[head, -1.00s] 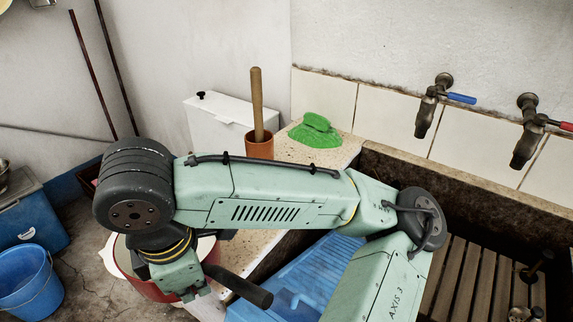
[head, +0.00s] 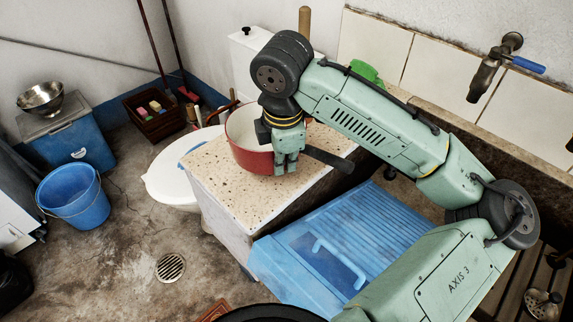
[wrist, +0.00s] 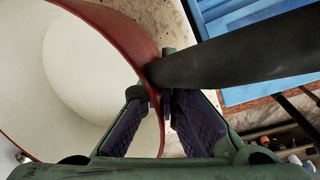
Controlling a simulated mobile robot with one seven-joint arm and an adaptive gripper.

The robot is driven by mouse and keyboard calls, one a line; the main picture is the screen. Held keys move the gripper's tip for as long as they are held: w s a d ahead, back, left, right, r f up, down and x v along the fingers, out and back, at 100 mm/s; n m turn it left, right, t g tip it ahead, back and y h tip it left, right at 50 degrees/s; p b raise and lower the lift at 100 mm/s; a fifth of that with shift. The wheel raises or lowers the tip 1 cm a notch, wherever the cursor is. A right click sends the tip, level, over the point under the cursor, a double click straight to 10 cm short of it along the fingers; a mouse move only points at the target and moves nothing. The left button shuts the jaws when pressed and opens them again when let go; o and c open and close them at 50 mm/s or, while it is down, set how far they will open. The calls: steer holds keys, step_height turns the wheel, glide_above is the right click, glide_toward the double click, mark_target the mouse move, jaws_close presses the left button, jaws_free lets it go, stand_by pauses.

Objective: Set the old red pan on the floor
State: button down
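The old red pan (head: 249,158) has a red outside, a white inside and a dark handle (head: 329,158). In the head view it shows over the speckled counter top (head: 228,192), upright or nearly so. I cannot tell whether its base touches the counter. My gripper (head: 287,168) points down at the pan's near right side, beside the handle. In the wrist view my gripper (wrist: 154,96) has one finger inside the pan (wrist: 100,22) and one outside, with the wall between them close to the handle (wrist: 235,50). It looks shut on that wall.
The concrete floor (head: 130,235) is clear around a round drain (head: 170,267).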

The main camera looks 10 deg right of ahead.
mark_target(286, 181)
steer(key=shift+w+d, duration=0.25)
steer(key=shift+w, duration=0.05)
steer(key=shift+f, duration=0.25)
steer(key=shift+f+p, duration=0.4)
steer(key=shift+f, duration=1.15)
steer(key=shift+f, duration=0.15)
steer(key=c, duration=1.8)
jaws_free()
